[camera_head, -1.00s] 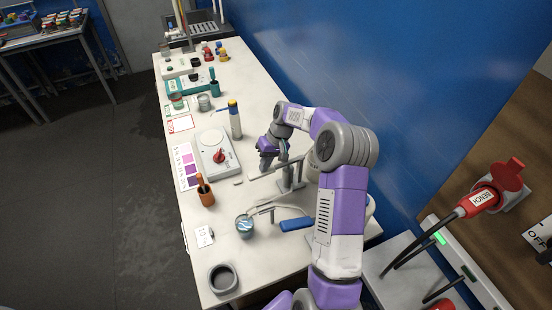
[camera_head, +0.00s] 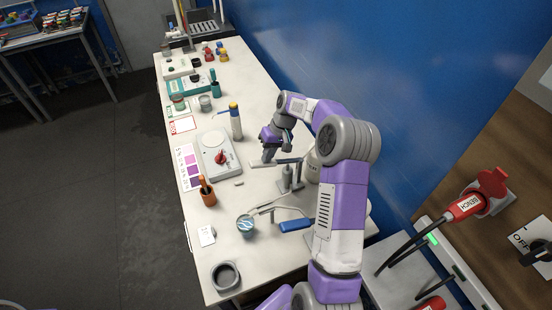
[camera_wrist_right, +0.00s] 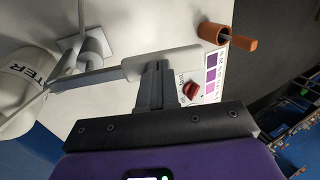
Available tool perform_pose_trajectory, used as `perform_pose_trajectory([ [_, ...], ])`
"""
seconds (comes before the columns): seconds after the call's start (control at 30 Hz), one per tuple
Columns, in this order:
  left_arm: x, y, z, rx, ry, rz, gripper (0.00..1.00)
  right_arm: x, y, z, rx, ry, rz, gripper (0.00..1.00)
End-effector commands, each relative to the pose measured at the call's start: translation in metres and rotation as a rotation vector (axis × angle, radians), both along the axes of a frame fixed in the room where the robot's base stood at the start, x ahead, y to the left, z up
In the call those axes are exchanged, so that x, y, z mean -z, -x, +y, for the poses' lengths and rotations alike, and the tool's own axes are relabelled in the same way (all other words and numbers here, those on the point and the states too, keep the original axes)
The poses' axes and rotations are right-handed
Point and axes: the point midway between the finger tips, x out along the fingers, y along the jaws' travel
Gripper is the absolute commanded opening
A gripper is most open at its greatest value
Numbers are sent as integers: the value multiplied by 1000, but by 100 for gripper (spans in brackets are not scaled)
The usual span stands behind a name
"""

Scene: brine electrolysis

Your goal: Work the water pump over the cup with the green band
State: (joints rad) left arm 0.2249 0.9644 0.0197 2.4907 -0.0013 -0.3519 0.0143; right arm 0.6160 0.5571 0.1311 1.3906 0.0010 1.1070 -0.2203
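The water pump stands on the bench beside my right arm, with a white vessel (camera_wrist_right: 22,72) lettered "TER" in the wrist view. Its pale lever shows in the head view (camera_head: 262,163) and its wide white grip in the wrist view (camera_wrist_right: 185,60); it lies nearly level. A teal cup (camera_head: 246,233) stands below the tip of a thin spout (camera_head: 268,208); its band is too small to make out. My right gripper (camera_wrist_right: 157,66) has its fingers together, their tips at the lever grip's edge; contact is unclear. My left gripper is out of view.
A blue handle (camera_head: 296,225) lies right of the cup. A grey cup (camera_head: 225,276) is at the near end. An orange holder (camera_head: 208,197), a white device with red knob (camera_head: 216,150) and a bottle (camera_head: 236,124) stand farther back. The blue wall is at right.

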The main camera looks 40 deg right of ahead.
Motion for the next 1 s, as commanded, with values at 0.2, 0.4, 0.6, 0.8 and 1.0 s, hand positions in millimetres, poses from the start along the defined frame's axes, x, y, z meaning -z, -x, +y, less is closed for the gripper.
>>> perform_pose_trajectory([
  [0.2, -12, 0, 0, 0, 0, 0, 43, -15, 1, -4, -1, -2, -1, 0],
  [0.4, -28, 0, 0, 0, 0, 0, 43, -34, 3, -11, 1, -2, -1, 0],
  [0.6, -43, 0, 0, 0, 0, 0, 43, -53, 6, -19, 1, 0, -2, 0],
  [0.8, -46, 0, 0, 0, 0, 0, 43, -56, 7, -21, 0, -1, 0, 0],
  [1.0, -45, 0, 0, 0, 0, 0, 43, -55, 7, -21, 0, -1, 0, 0],
])
